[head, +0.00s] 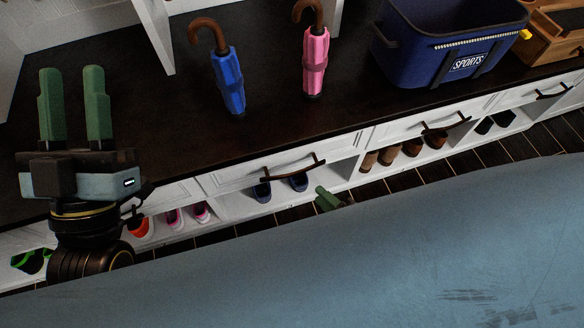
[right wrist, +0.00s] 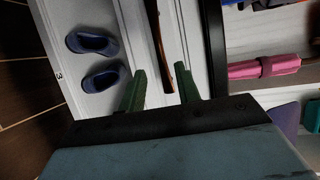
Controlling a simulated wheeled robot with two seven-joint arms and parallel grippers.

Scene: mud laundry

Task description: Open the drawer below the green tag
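I see no green tag in either view. A white drawer (head: 225,180) with a dark curved handle (head: 293,168) is in the middle of the head view, shut as far as I can tell. My right gripper shows in the head view only as a green finger (head: 327,198) below that drawer. In the right wrist view my right gripper (right wrist: 160,82) is open, with the handle (right wrist: 158,45) appearing between its fingers; I cannot tell if they touch. My left gripper (head: 71,75) is open and empty above the left of the dark bench top.
More drawers with handles (head: 447,126) run to the right. Open cubbies below hold shoes (head: 263,192). A blue umbrella (head: 228,82), a pink umbrella (head: 315,62), a blue sports bin (head: 410,70) and a wooden crate (head: 550,45) are on the bench top (head: 180,120).

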